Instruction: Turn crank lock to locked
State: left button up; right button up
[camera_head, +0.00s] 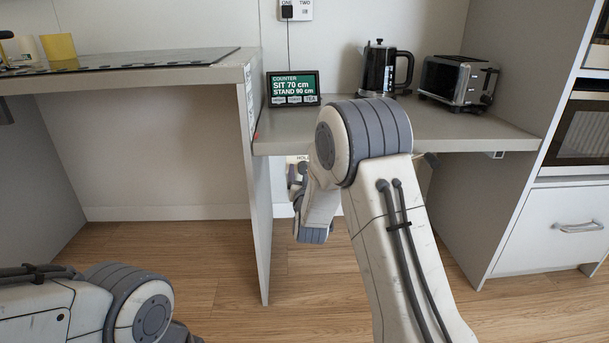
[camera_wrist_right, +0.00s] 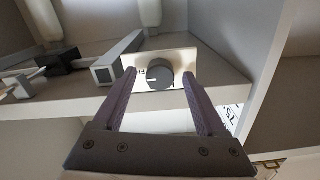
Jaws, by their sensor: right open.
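A round dark grey knob (camera_wrist_right: 160,80) is mounted on a pale plate (camera_wrist_right: 182,60) under the counter in the right wrist view. I take it to be the crank lock. The plate has small marks left of the knob, too small to read. My right gripper (camera_wrist_right: 155,92) is open and empty, its two fingers pointing at the knob, one on each side in the picture. I cannot tell whether they touch it. In the head view my right arm hides most of this spot. My left gripper is out of the picture; only a left arm link shows.
A grey bar (camera_wrist_right: 117,60) and a black block (camera_wrist_right: 58,61) sit left of the knob under the counter. The lower counter (camera_head: 460,135) carries a sign (camera_head: 292,88), a kettle (camera_head: 378,68) and a toaster (camera_head: 457,82). A side panel (camera_head: 255,190) stands left of my right arm.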

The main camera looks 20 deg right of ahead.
grip_shut()
jog(key=n+p, duration=0.2)
jog(key=n, duration=0.2)
jog(key=shift+r+n, duration=0.1)
jog(key=shift+n, duration=0.2)
jog(key=n+p, duration=0.1)
jog(key=n, duration=0.3)
jog(key=shift+n+p, duration=0.3)
jog(key=shift+p, duration=0.05)
jog(key=n+p, duration=0.2)
jog(key=n, duration=0.2)
jog(key=shift+n, duration=0.3)
jog(key=shift+n+p, duration=0.8)
jog(key=shift+n, duration=1.3)
jog(key=shift+a, duration=0.1)
